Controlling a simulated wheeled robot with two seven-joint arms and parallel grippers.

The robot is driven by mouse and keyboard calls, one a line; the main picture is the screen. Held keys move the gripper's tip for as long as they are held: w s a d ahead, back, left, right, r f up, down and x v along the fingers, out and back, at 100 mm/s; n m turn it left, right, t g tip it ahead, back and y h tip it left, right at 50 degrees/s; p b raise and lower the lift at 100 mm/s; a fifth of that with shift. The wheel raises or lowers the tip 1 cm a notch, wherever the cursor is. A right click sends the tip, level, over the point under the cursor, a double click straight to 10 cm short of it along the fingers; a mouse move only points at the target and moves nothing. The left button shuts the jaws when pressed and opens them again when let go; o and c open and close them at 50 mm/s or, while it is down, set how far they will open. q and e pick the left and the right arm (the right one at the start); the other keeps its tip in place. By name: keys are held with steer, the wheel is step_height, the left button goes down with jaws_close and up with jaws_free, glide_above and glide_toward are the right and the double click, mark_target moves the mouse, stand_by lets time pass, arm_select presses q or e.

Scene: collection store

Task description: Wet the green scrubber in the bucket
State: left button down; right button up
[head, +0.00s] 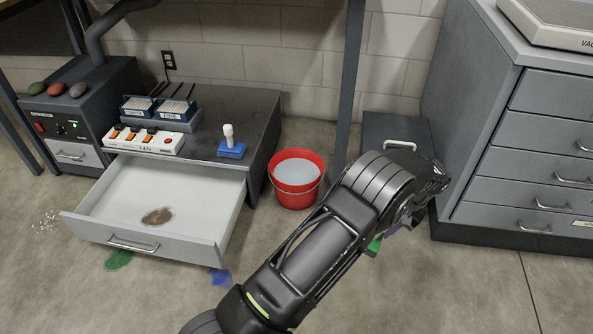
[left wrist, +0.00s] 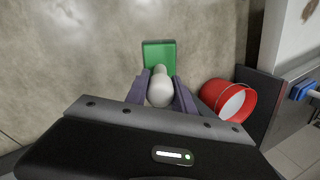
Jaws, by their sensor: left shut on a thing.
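The green scrubber (left wrist: 159,55) has a green block and a pale rounded handle (left wrist: 159,91). My left gripper (left wrist: 162,84) is shut on this handle, with one finger on each side. In the head view only a bit of the green scrubber (head: 374,244) shows under my wrist, above the floor; my arm hides most of the gripper. The red bucket (head: 296,199) stands upright on the floor to the left of the scrubber, holding pale liquid. It also shows at the right in the left wrist view (left wrist: 213,92), apart from the scrubber. My right gripper is not in view.
A blue scrubber (head: 231,150) stands on the dark low cabinet (head: 262,112), left of the bucket. Its open drawer (head: 205,219) juts forward. A table leg (head: 349,85) rises behind the bucket. A grey drawer cabinet (head: 520,150) stands at the right. Green and blue patches mark the floor.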

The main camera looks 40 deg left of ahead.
arm_select(q)
steer(key=shift+r+p, duration=1.45)
steer(key=shift+r, duration=0.6)
step_height(320, 180, up, 19)
steer(key=shift+f, duration=0.1)
